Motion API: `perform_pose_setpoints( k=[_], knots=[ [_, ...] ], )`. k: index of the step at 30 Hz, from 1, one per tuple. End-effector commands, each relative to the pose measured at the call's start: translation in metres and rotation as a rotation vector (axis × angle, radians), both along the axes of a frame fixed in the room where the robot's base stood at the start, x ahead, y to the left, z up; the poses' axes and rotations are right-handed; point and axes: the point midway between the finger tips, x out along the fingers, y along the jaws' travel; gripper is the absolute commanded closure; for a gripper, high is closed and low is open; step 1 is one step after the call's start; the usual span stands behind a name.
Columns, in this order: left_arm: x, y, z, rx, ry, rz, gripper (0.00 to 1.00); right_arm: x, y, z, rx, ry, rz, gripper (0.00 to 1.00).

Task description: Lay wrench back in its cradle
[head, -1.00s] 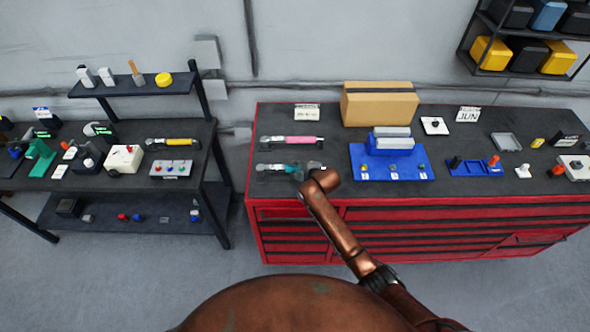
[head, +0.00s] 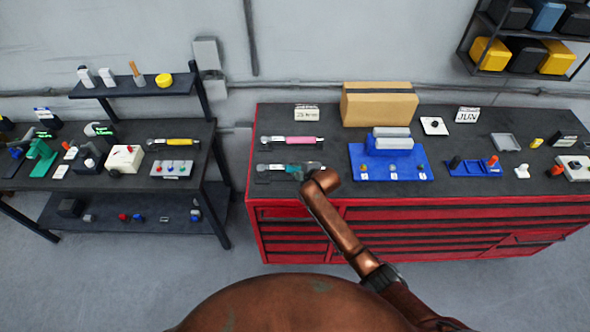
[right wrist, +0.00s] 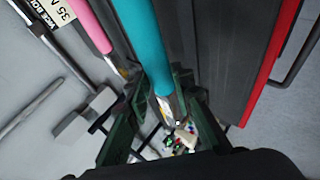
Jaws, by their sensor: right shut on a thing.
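The teal-handled wrench (head: 292,168) lies roughly level over the front left of the red cabinet's top, its metal head to the left. My right gripper (right wrist: 165,108) is shut on this wrench near one end of its handle. The teal handle (right wrist: 146,40) runs up between the fingers in the right wrist view. A dark cradle (head: 262,180) shows in part below the wrench's left end. I cannot tell whether the wrench touches it. My right wrist hides part of the grip in the head view. My left gripper is not in view.
A pink-handled wrench (head: 292,141) lies just behind, also seen in the right wrist view (right wrist: 88,24). A blue tray with grey blocks (head: 410,174) stands close to the right. A cardboard box (head: 380,107) and a small sign (head: 307,113) are at the back.

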Motion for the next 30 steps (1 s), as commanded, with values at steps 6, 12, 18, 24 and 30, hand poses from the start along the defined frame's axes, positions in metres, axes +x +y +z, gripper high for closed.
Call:
perform_pose_setpoints(
  k=[6,12,18,24,30],
  knots=[
    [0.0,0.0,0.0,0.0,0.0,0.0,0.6,0.001,0.001,0.002,0.002,-0.005,0.001,1.0],
    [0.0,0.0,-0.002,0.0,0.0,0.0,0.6,0.001,0.001,0.0,0.003,-0.005,0.001,1.0],
    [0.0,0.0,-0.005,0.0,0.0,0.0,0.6,0.001,0.001,-0.005,0.002,-0.005,0.002,1.0],
    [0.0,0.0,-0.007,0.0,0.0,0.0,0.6,0.001,0.001,-0.009,0.002,-0.005,0.002,1.0],
    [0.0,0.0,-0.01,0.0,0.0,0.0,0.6,0.001,0.001,-0.014,0.002,-0.004,0.002,1.0]
  ],
)
